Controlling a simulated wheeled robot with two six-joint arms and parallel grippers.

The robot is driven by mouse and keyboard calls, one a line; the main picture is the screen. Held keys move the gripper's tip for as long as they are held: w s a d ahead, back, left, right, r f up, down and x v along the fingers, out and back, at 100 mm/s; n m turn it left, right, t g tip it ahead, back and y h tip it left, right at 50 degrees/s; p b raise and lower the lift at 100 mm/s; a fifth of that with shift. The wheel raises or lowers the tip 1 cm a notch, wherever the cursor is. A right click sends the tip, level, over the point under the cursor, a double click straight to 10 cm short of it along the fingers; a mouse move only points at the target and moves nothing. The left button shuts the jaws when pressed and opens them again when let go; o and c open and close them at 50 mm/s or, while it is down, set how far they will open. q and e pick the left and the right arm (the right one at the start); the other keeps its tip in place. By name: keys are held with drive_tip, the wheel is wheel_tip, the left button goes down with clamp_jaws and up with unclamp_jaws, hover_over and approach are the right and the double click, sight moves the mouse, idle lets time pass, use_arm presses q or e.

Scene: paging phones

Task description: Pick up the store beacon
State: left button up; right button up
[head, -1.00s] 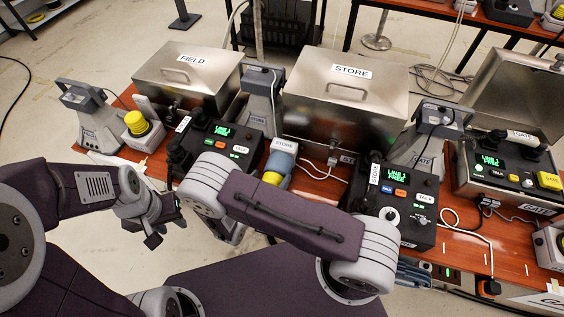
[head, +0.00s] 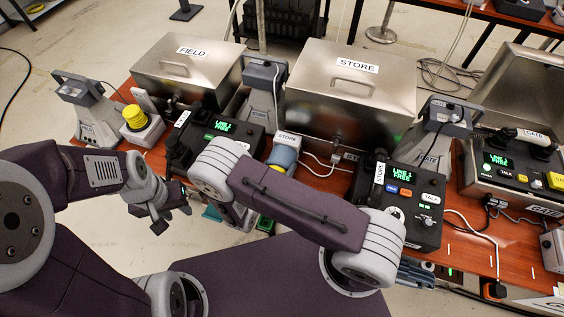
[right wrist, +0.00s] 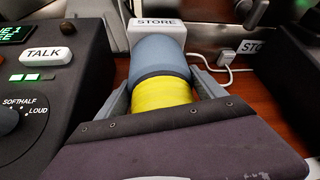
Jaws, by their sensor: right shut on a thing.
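The store beacon has a white STORE label, a blue barrel and a yellow band. In the head view its blue part (head: 284,157) shows just beyond my right arm, between two black phone consoles. In the right wrist view the beacon (right wrist: 162,58) stands between the two grey fingers of my right gripper (right wrist: 163,88), which is shut on it around the blue and yellow parts. In the head view my right gripper is mostly hidden under its arm. My left gripper (head: 172,214) hangs empty in front of the table edge, fingers apart.
Black consoles (head: 228,137) and (head: 412,203) stand close on either side of the beacon. A steel STORE box (head: 345,100) is behind it, with a white cable (head: 318,168) nearby. A yellow beacon (head: 136,117) on a white base is at the left.

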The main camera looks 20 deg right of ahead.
wheel_tip(320, 180, up, 10)
drive_tip(key=shift+f+p, duration=0.1)
drive_tip(key=shift+p, duration=0.65)
